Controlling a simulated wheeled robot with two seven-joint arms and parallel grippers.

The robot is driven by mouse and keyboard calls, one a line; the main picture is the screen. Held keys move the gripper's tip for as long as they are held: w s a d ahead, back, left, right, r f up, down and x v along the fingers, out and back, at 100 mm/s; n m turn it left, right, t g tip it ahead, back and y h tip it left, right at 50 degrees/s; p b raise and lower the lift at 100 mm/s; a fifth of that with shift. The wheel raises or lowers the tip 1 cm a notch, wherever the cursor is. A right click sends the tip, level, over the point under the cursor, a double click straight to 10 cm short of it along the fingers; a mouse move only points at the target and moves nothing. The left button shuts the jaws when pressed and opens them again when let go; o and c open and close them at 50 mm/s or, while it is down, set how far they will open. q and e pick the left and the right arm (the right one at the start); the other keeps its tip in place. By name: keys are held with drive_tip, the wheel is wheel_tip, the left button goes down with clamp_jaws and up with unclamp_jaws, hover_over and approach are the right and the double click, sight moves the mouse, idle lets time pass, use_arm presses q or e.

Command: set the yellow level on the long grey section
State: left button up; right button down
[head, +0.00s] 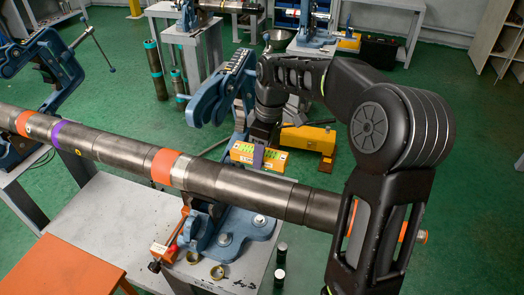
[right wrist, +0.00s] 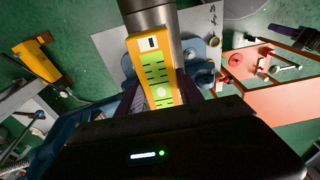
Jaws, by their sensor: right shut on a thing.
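The yellow level (head: 243,149) has bright green windows and is held in my right gripper (head: 259,157), whose purple fingers close on its sides. In the right wrist view the level (right wrist: 148,57) stretches forward from between the fingers. The long grey section (head: 110,150) is a dark metal pipe with orange and purple bands, running across the head view. The level appears just beyond the pipe's far edge. In the right wrist view the pipe (right wrist: 150,16) passes behind the level; I cannot tell whether they touch. My left gripper is out of view.
A blue vise (head: 228,228) on a grey bench (head: 120,205) stands under the pipe, with an orange clamp (head: 165,248) beside it. Another blue vise (head: 50,60) is at the left. A yellow tool (head: 308,138) lies behind my gripper. An orange table (head: 65,268) is at front left.

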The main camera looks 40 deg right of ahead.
sight(263, 181)
drive_tip(key=shift+f+b, duration=2.1)
drive_tip(key=shift+f, duration=1.05)
drive_tip(key=shift+s+d, duration=0.25)
drive_tip(key=shift+s, duration=0.05)
drive_tip(key=shift+f+b, duration=0.35)
drive_tip(key=shift+f, duration=0.05)
drive_tip(key=c, duration=0.7)
unclamp_jaws()
drive_tip(key=shift+r, duration=0.1)
drive_tip(key=shift+r+p, duration=2.7)
drive_tip(key=shift+r, duration=0.7)
